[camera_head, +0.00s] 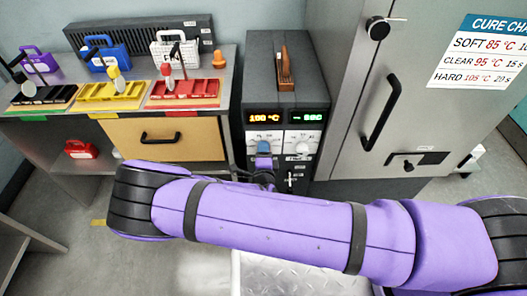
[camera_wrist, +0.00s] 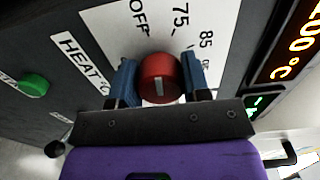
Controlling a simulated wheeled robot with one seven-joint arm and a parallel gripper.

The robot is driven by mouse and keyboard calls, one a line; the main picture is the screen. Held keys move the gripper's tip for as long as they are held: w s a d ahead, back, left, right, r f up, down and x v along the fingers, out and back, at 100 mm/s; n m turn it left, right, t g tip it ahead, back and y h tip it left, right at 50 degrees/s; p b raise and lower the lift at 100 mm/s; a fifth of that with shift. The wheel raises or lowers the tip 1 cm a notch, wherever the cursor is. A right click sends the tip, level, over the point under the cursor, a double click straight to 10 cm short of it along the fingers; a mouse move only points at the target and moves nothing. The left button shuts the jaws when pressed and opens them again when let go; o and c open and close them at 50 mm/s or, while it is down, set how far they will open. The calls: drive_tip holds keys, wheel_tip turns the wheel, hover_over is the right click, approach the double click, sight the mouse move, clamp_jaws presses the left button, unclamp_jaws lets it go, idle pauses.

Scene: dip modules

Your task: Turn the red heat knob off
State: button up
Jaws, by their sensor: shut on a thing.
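The red heat knob (camera_wrist: 160,78) shows in the wrist view on a white dial plate marked OFF, 75 and 85. My gripper (camera_wrist: 163,80) has its two blue fingers on either side of the knob, shut on it. A short pale mark shows on the knob's face, but I cannot tell which label it points to. In the head view my gripper (camera_head: 264,148) is at the front of the dark machine (camera_head: 287,95), below its orange 100 °C display (camera_head: 265,118). The knob is hidden there behind my gripper.
A green button (camera_wrist: 33,85) sits left of the dial in the wrist view. A grey cabinet (camera_head: 345,110) with a black handle (camera_head: 381,113) stands close right. A bench (camera_head: 225,110) with coloured trays is at left. My arm crosses the foreground.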

drive_tip(key=shift+f+n, duration=0.1)
drive_tip(key=shift+n, duration=1.4)
drive_tip(key=o, duration=0.9)
drive_tip(key=shift+o, duration=0.2)
